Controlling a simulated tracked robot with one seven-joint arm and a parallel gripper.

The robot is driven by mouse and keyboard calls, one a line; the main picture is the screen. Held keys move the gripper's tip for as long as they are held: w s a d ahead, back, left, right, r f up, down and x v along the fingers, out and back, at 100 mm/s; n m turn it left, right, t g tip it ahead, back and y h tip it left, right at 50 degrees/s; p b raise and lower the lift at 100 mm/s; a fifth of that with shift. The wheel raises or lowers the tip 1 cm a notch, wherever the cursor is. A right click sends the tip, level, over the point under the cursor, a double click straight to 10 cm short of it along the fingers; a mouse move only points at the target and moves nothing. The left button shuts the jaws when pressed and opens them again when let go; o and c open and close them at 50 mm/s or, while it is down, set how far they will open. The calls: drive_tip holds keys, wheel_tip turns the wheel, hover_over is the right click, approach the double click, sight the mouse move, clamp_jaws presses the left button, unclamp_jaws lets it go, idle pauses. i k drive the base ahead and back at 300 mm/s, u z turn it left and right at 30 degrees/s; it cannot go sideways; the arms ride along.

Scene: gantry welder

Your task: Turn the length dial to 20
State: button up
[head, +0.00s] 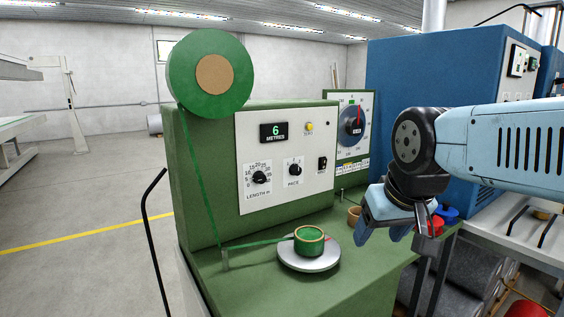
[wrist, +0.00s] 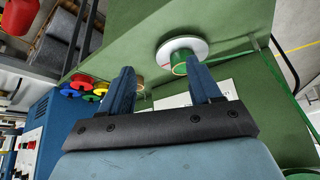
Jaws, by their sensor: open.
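The length dial (head: 260,178) is a black knob at the lower left of the white panel, labelled LENGTH m. Its scale runs around it with marks such as 10, 15, 20 and 25; I cannot tell exactly where its pointer sits. The display (head: 275,132) above it reads 6 METRES. My gripper (head: 383,232) is open and empty, well to the right of the dial and in front of the machine's right end. In the wrist view my gripper (wrist: 163,82) shows two blue fingers spread apart with nothing between them. The dial cannot be made out there.
A PACE knob (head: 294,169), a black switch (head: 322,163) and a yellow ZERO button (head: 309,127) share the panel. A green tape reel (head: 309,240) sits on a round plate (head: 290,262) on the ledge below. A large supply reel (head: 185,80) stands above left. A blue cabinet (head: 400,75) is behind my arm.

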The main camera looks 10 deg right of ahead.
sight(258, 177)
drive_tip(key=z, duration=0.1)
drive_tip(key=k, duration=1.3)
drive_tip(key=u, duration=0.4)
drive_tip(key=i, duration=1)
drive_tip(key=z, duration=0.05)
